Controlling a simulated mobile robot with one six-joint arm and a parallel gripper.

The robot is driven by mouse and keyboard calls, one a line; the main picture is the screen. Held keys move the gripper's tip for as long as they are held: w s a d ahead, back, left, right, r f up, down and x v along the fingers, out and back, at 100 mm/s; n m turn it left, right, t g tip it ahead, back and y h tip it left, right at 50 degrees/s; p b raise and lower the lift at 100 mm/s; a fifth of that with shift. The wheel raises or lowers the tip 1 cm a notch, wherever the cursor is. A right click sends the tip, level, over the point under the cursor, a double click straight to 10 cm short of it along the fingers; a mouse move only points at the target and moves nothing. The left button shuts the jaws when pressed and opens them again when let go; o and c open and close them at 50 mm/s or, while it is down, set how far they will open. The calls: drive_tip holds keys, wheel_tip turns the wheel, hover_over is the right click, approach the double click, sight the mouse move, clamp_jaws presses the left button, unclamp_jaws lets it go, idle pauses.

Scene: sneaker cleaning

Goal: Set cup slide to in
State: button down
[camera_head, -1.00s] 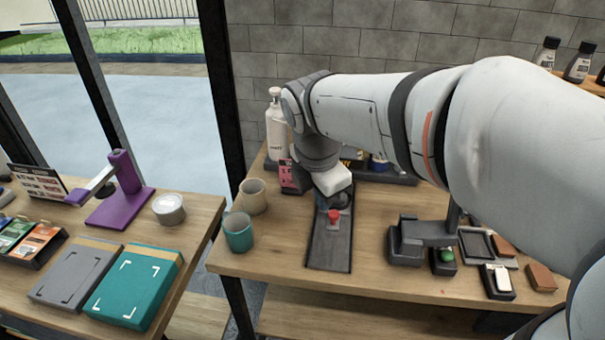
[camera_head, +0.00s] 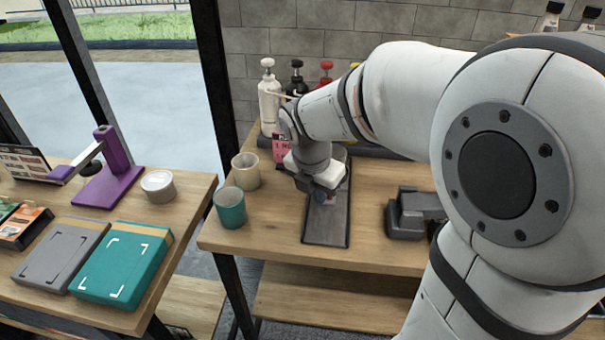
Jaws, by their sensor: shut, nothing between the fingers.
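The cup slide is a long dark grey track (camera_head: 325,228) lying on the right wooden table, running from back to front. My gripper (camera_head: 318,192) is over the middle of the track, angled down, and its fingers are mostly hidden by its own body. The slide's red knob is hidden behind the gripper. A small bluish patch and a little red show just under the gripper; I cannot tell whether the fingers touch the slide. A teal cup (camera_head: 230,208) and a beige cup (camera_head: 245,171) stand upright on the table, left of the track.
Several pump bottles, one of them white (camera_head: 269,98), stand at the back by the wall. A dark grey device (camera_head: 404,215) sits right of the track. A purple stand (camera_head: 112,170) and a teal box (camera_head: 122,262) are on the left table. My arm hides the right side.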

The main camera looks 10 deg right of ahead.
drive_tip(key=shift+w+d+f, duration=0.1)
drive_tip(key=shift+w+d, duration=0.6)
drive_tip(key=shift+d, duration=0.05)
drive_tip(key=shift+w, duration=0.3)
drive_tip(key=w+p, duration=0.1)
drive_tip(key=w+d, duration=0.1)
drive_tip(key=w, duration=0.1)
drive_tip(key=shift+p, duration=0.4)
drive_tip(key=shift+w+d, duration=0.1)
drive_tip(key=shift+w, duration=0.1)
drive_tip(key=shift+r, duration=0.2)
